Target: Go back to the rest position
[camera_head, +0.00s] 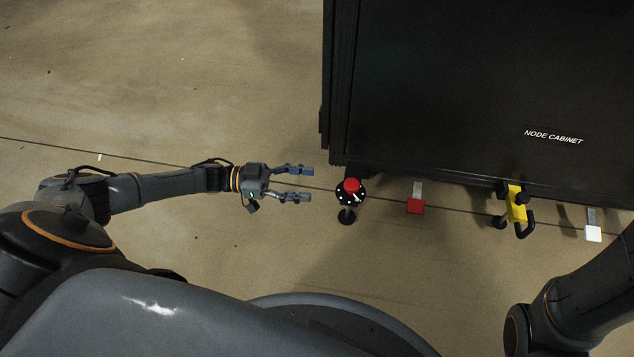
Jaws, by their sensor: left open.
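My left gripper (301,183) is open and empty in the head view, its two fingers pointing right. Its fingertips are a short way left of a round black fitting with a red knob (351,186), and a gap shows between them. My left arm reaches in from the left, stretched out above the floor. My right arm shows at the lower right edge, but its gripper is outside the view.
A black cabinet (450,90) labelled "NODE CABINET" fills the upper right. Along its lower edge are a red tab (416,206), a yellow piece with a black hook-like handle (516,205) and a white tab (593,233). The floor (180,70) at the upper left is clear.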

